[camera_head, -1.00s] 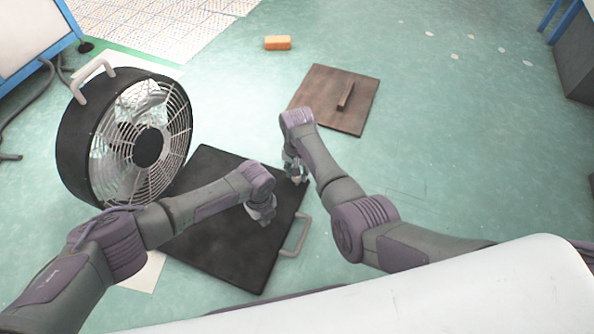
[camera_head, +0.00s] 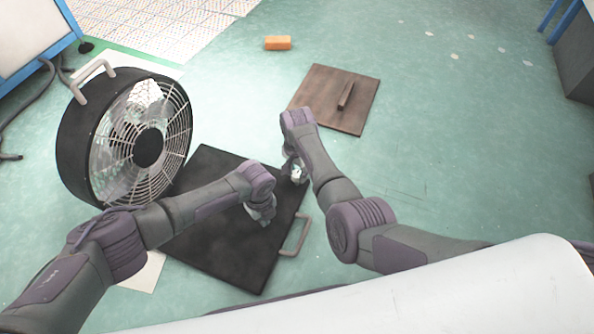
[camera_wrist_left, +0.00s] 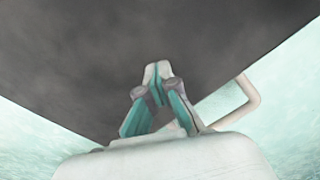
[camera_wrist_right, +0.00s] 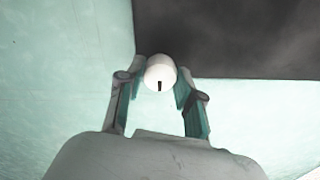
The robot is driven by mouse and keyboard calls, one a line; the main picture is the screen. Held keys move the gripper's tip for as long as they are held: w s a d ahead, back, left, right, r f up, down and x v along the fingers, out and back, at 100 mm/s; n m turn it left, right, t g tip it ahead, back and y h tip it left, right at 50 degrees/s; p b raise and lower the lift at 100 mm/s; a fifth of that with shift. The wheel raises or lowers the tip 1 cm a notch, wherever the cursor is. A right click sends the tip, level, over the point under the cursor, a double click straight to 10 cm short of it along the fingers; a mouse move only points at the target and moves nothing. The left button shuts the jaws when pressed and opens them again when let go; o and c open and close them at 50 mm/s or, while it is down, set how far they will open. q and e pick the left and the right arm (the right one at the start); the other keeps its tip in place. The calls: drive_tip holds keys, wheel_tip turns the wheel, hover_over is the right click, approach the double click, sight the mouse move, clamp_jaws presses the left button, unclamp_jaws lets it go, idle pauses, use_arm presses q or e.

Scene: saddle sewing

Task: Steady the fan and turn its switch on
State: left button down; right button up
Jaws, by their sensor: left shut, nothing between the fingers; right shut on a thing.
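The fan (camera_head: 147,146) is a black round drum with a wire grille, standing at the left in the head view. A dark flat board (camera_head: 225,245) with a grey handle (camera_head: 297,236) lies beside it; whether the two are joined is unclear. My right gripper (camera_head: 295,173) is at the board's upper right edge. In the right wrist view, its fingers are shut on a white round knob (camera_wrist_right: 160,70) with a short black mark, likely the switch. My left gripper (camera_head: 263,214) is shut and empty over the board near the handle; touching is unclear. Its closed fingertips show in the left wrist view (camera_wrist_left: 157,82).
A brown square board (camera_head: 325,105) with a dark bar on it lies behind my right gripper. An orange block (camera_head: 277,43) lies further back. Blue-framed furniture (camera_head: 38,45) and a dark cable stand left of the fan.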

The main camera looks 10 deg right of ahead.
sight(297, 174)
use_arm(q)
drive_tip(key=shift+s+a+f, duration=0.15)
drive_tip(key=shift+a+f, duration=0.05)
drive_tip(key=shift+f, duration=0.05)
use_arm(e)
drive_tip(key=o, duration=1.2)
drive_tip(key=shift+c, duration=0.2)
wheel_tip(297, 174, up, 8)
drive_tip(key=shift+f, duration=0.2)
use_arm(q)
drive_tip(key=shift+r, duration=0.1)
drive_tip(key=r+p, duration=0.5)
drive_tip(key=shift+d+r, duration=0.15)
drive_tip(key=shift+d, duration=0.05)
use_arm(e)
wheel_tip(297, 174, up, 5)
drive_tip(key=shift+f, duration=0.15)
